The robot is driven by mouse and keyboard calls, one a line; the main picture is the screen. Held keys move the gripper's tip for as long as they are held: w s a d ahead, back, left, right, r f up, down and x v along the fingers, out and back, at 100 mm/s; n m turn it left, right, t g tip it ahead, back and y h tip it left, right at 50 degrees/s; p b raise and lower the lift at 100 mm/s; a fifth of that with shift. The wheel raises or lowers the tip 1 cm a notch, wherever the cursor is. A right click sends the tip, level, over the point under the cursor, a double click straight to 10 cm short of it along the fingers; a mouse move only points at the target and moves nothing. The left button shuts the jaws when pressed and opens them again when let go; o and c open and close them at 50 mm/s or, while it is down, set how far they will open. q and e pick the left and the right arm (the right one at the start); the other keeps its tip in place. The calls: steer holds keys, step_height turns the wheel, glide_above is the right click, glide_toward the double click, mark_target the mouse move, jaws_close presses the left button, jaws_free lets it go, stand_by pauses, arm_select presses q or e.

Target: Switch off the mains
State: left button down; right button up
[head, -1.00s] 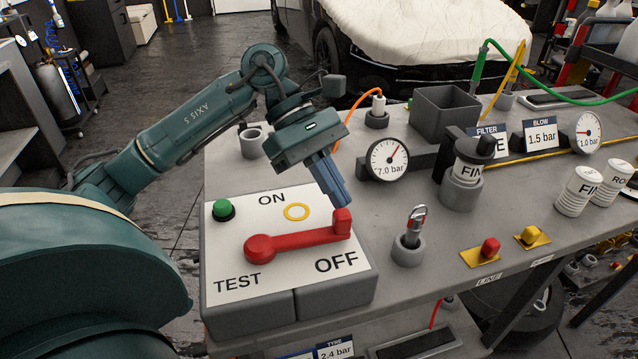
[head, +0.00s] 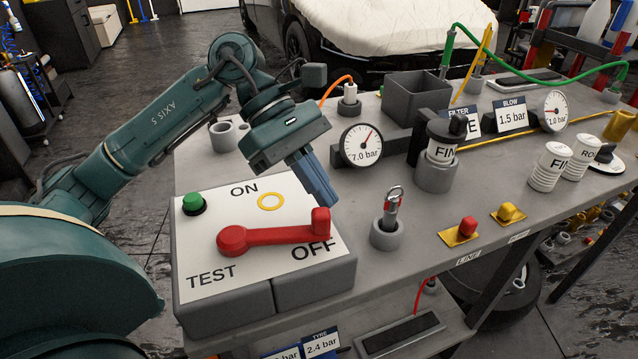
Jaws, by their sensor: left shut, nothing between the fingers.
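The mains switch is a red lever (head: 275,235) on a white-topped grey box (head: 205,293) marked ON, OFF and TEST. Its pivot is at the left. Its arm points right, with an upright knob (head: 320,222) at the end. The lever partly covers the top of the OFF lettering. My left gripper (head: 324,199) is shut and empty. Its blue fingers point down at the far side of the knob, very close to it; I cannot tell whether they touch. My right gripper is out of view.
A green button (head: 193,202) and a yellow ring (head: 270,202) are on the same panel. A padlock (head: 391,206) in a grey holder stands right of the box. A pressure gauge (head: 361,146) stands behind it. A grey cup (head: 222,135) is behind my forearm.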

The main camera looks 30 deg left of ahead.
arm_select(q)
steer(key=v, duration=1.3)
steer(key=shift+w+a, duration=0.1)
